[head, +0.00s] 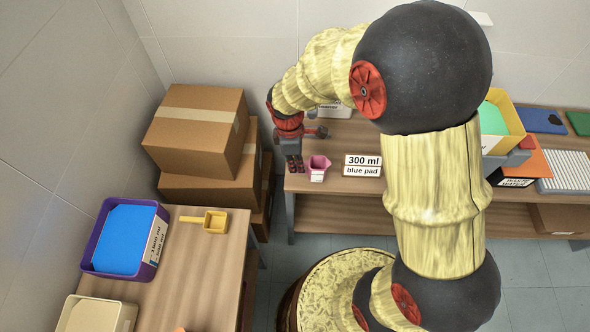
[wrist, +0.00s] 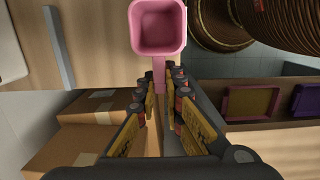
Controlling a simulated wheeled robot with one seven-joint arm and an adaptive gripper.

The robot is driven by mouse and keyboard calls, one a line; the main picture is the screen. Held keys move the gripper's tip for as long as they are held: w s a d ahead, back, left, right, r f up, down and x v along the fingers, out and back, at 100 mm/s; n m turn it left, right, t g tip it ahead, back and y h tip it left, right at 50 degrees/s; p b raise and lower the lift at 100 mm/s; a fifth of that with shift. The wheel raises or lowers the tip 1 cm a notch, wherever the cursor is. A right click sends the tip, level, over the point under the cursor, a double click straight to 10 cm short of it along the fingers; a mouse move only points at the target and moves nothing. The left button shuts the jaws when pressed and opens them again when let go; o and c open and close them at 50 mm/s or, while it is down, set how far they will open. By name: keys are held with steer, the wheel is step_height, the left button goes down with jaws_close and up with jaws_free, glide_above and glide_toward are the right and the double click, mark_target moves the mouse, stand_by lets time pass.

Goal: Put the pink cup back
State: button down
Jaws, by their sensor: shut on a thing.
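The pink cup (head: 319,167) is at the left end of the far wooden table in the head view. In the wrist view the cup (wrist: 158,28) shows its open mouth and looks empty, with its handle pointing down toward my fingers. My gripper (head: 295,166) is just left of the cup, pointing down. In the wrist view my gripper (wrist: 161,98) is shut on the cup's handle. I cannot tell whether the cup touches the tabletop or hangs just above it.
A sign (head: 362,166) reading "300 ml blue pad" stands right of the cup. Stacked cardboard boxes (head: 205,135) stand left of the far table. The near-left table (head: 190,280) holds a purple bin (head: 158,240) and a yellow scoop (head: 215,222). My arm hides part of the far table.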

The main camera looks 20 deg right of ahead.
steer(key=f, duration=0.1)
steer(key=f+b, duration=0.2)
steer(key=f, duration=0.1)
steer(key=shift+w+a, duration=0.25)
steer(key=shift+w, duration=0.05)
steer(key=shift+r, duration=0.1)
steer(key=c, duration=1.9)
jaws_free()
